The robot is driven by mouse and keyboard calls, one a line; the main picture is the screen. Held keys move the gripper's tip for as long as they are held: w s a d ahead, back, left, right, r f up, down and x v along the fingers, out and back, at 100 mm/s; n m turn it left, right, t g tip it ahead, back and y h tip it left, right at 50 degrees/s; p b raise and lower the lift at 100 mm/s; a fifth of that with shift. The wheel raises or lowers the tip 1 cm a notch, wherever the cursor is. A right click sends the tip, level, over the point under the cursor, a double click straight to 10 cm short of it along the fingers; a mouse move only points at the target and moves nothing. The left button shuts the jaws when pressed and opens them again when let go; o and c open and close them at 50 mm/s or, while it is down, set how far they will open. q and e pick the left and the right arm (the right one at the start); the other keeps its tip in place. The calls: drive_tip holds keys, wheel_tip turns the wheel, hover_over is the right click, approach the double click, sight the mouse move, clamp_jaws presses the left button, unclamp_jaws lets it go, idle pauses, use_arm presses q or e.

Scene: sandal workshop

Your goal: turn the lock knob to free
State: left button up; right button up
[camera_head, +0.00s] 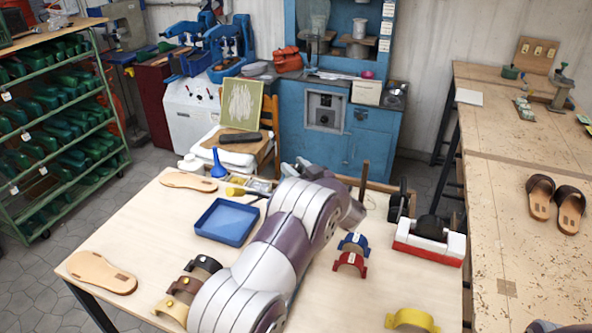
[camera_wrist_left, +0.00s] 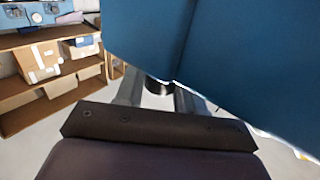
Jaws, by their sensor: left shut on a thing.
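My left arm comes in from the bottom of the head view and reaches over the light wooden table (camera_head: 150,235). My left gripper (camera_head: 352,212) is at its far end, and its fingertips are hidden there. In the left wrist view, the two fingers of this gripper (camera_wrist_left: 157,97) stand on either side of a small dark round knob (camera_wrist_left: 158,86) and are shut on it. The knob sits by the lower edge of a large blue surface (camera_wrist_left: 235,55). Its turned position cannot be read. My right gripper is not in view.
A blue tray (camera_head: 226,238), sandal soles (camera_head: 101,272) and coloured straps (camera_head: 349,263) lie on the table. A red and white block device (camera_head: 428,248) stands right of my gripper. A workbench with sandals (camera_head: 541,197) is at right, a green rack (camera_head: 60,130) at left.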

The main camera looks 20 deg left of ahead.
use_arm(q)
drive_tip(key=n+g+y+b, duration=0.1)
drive_tip(key=n+g, duration=0.1)
drive_tip(key=g, duration=0.1)
drive_tip(key=n+g+y+b, duration=0.1)
drive_tip(key=n+g, duration=0.1)
drive_tip(key=g, duration=0.1)
drive_tip(key=shift+f, duration=0.15)
drive_tip(key=shift+n+g+y+b, duration=0.4)
drive_tip(key=shift+n+g+b, duration=0.25)
drive_tip(key=shift+g, duration=0.25)
drive_tip(key=shift+r+g, duration=0.2)
drive_tip(key=shift+g, duration=0.1)
drive_tip(key=o, duration=0.9)
